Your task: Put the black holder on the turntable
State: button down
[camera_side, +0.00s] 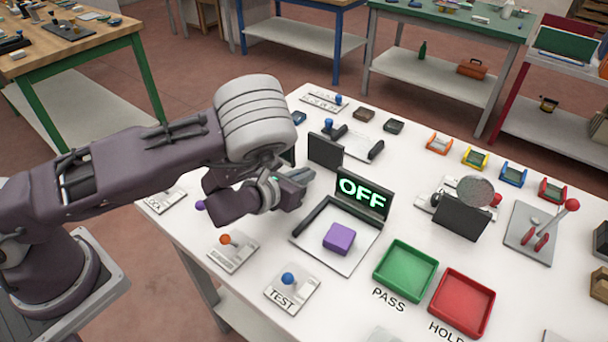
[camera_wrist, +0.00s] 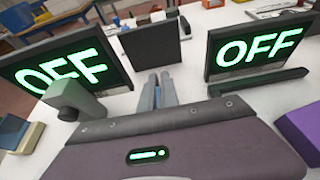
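A small black holder (camera_side: 394,126) appears to sit on the far part of the white table in the side view, beside a brown one. No turntable can be told for sure; a round grey disc (camera_side: 475,191) stands behind a black panel at the right. My gripper (camera_side: 302,175) is above the table, left of the OFF display and well apart from the black holder. In the wrist view its two grey fingers (camera_wrist: 158,92) are close together, with nothing seen between them.
An OFF display (camera_side: 362,197) stands behind a tray with a purple block (camera_side: 339,238). Green (camera_side: 405,294) and red (camera_side: 490,303) trays lie in front. Coloured holders (camera_side: 475,158) line the far right edge. A lever stand (camera_side: 533,230) is at the right.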

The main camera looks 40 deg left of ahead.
jog(key=shift+f, duration=0.2)
jog(key=c, duration=1.6)
grip_release()
jog(key=shift+o, duration=0.4)
jog(key=v, duration=0.5)
